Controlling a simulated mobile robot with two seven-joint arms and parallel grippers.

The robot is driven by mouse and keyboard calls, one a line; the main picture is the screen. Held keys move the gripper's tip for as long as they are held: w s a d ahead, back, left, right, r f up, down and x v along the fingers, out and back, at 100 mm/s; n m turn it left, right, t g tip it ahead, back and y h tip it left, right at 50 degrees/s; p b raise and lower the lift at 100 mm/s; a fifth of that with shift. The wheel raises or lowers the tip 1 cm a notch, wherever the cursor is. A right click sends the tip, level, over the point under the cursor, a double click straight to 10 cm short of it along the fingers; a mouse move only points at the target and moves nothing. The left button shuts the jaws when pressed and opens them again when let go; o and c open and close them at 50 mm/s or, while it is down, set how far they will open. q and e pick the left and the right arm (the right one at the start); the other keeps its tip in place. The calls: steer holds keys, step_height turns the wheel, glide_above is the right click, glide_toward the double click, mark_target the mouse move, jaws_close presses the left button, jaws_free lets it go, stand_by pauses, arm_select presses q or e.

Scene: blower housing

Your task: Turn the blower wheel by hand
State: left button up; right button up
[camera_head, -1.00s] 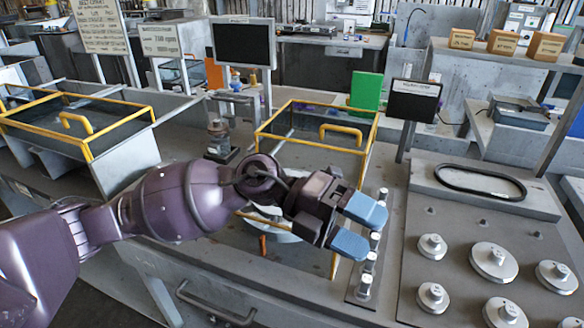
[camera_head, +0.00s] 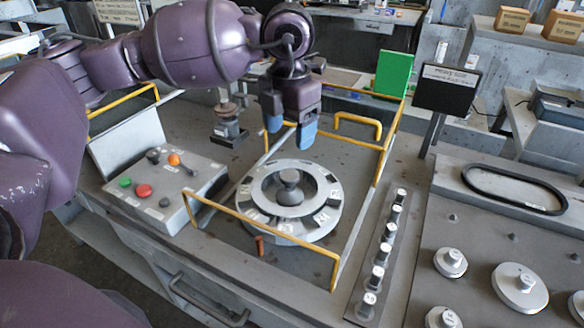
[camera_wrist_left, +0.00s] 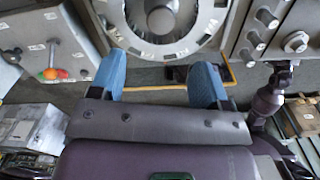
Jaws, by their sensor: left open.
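The blower wheel (camera_head: 331,196) is a flat grey ring with dark slots and small labels around a domed hub (camera_head: 289,190). It lies inside a yellow-railed frame. My left gripper (camera_head: 290,133) points down with its blue fingers apart and empty, above the wheel's far edge. In the left wrist view the wheel (camera_wrist_left: 135,43) fills the top middle, beyond the open blue fingers of the left gripper (camera_wrist_left: 158,66); I see no contact. A purple arm part of mine shows at that view's right; its fingers cannot be made out. No right gripper shows in the head view.
A button box (camera_head: 165,192) with green, red and orange controls stands left of the wheel. The yellow rail (camera_head: 265,238) crosses the near side. A strip of small knobs (camera_head: 377,270) lies to the right.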

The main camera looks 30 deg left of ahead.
mark_target(290, 175)
arm_select(q)
step_height(290, 175, down, 10)
steer(key=shift+b, duration=0.6)
